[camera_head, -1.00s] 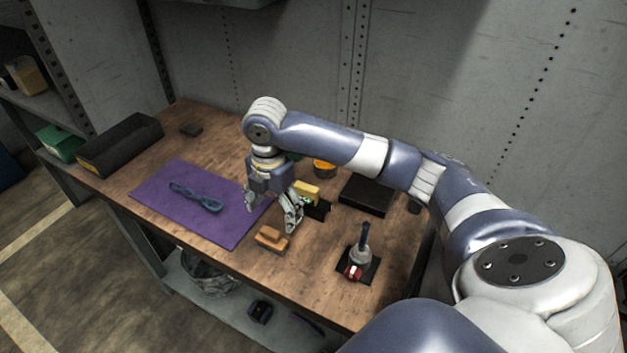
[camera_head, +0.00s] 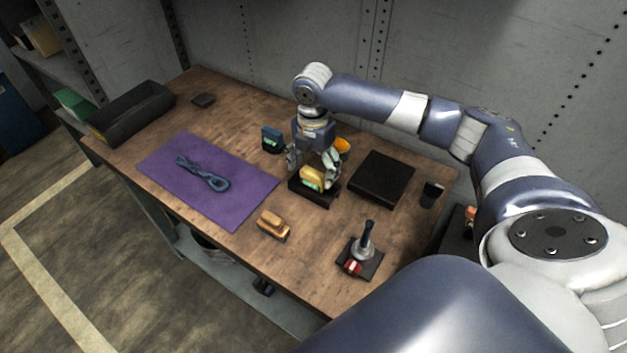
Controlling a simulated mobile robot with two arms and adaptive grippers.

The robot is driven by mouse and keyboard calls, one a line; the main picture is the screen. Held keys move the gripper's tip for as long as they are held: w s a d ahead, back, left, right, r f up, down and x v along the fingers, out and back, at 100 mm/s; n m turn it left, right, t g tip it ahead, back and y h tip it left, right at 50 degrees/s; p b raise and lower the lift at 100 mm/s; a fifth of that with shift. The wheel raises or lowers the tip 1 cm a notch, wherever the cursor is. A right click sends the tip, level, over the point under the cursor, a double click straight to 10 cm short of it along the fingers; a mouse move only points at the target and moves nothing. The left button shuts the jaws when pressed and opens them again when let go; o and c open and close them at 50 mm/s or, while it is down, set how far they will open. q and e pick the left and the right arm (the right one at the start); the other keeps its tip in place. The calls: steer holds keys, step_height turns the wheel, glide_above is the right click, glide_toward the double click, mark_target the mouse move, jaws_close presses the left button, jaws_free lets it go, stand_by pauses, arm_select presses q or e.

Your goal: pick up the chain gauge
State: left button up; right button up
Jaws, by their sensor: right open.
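My right gripper (camera_head: 312,168) is open, pointing down just behind a yellow block-like piece with a green face (camera_head: 312,179). That piece sits on a black holder (camera_head: 321,199). The fingers are spread to either side; contact cannot be told. A long blue tool with looped ends (camera_head: 203,174) lies on the purple mat (camera_head: 232,209), left of the gripper and apart from it. I cannot tell for sure which of these is the chain gauge. My left gripper is out of view.
A dark teal box (camera_head: 272,139) and an orange round item (camera_head: 342,147) stand close to the gripper. A black flat box (camera_head: 382,178), a wooden brush-like block (camera_head: 273,225) and a lever on a black base (camera_head: 366,243) are nearby. A black bin (camera_head: 133,112) stands far left.

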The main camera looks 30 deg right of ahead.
steer(key=shift+f, duration=1.35)
steer(key=shift+c, duration=1.4)
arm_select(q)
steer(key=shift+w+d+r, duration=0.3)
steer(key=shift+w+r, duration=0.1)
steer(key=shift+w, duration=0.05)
arm_select(e)
steer(key=c, duration=1.4)
steer(key=shift+c, duration=0.2)
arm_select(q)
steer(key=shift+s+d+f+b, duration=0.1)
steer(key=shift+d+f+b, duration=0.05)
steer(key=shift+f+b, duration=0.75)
arm_select(e)
step_height(320, 180, up, 10)
steer(key=shift+r, duration=0.15)
